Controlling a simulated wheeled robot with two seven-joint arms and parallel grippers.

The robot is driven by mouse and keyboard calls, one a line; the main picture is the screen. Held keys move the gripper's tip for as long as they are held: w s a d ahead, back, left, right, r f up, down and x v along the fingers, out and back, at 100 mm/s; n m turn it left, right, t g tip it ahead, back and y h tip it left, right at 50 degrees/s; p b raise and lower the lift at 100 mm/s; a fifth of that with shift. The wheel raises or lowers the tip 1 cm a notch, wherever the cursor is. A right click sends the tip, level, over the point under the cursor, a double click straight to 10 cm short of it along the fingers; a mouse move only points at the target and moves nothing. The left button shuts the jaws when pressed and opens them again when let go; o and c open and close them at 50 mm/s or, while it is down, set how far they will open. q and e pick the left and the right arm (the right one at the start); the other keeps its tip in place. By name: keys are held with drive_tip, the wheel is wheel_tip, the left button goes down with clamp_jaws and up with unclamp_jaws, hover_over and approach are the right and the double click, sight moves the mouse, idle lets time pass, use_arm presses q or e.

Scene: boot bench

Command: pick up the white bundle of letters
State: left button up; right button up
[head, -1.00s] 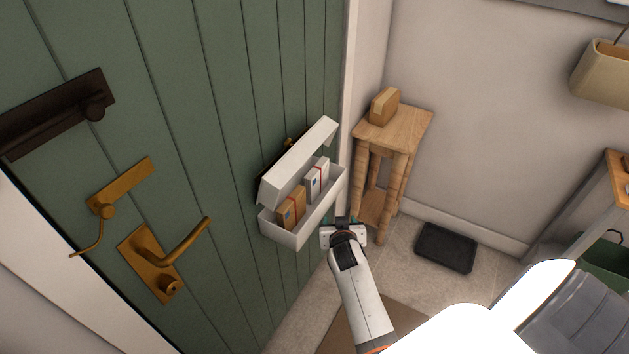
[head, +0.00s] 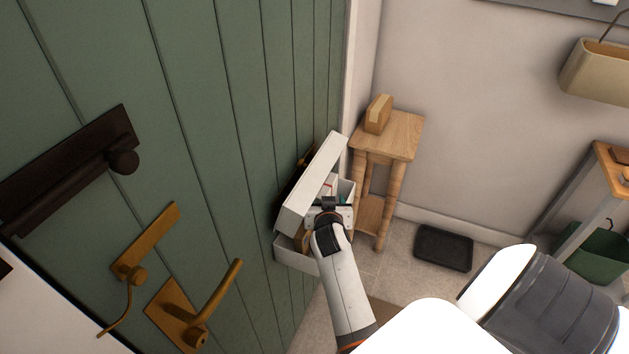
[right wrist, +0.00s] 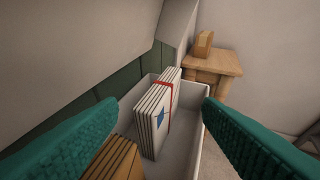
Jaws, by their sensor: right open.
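In the head view, my right gripper (head: 331,207) is over the box's opening and hides most of the bundle. In the right wrist view my right gripper (right wrist: 161,108) is open, its teal fingers apart on either side of the bundle and nearer the camera. Nothing is between the fingertips that I can see held. My left gripper is not in view.
A brown bundle (right wrist: 113,160) stands beside the white one in the box. The box's raised lid (head: 312,180) leans over the opening, against the green door (head: 220,120) side. A wooden stand (head: 390,135) with a brown block (head: 378,113) is close by on the right.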

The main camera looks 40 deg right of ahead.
sight(327, 187)
drive_tip(key=x, duration=0.5)
drive_tip(key=p+x, duration=0.1)
drive_tip(key=x, duration=0.1)
drive_tip(key=shift+w+d+r, duration=0.15)
drive_tip(key=shift+w+d, duration=0.15)
drive_tip(key=shift+d, duration=0.05)
clamp_jaws()
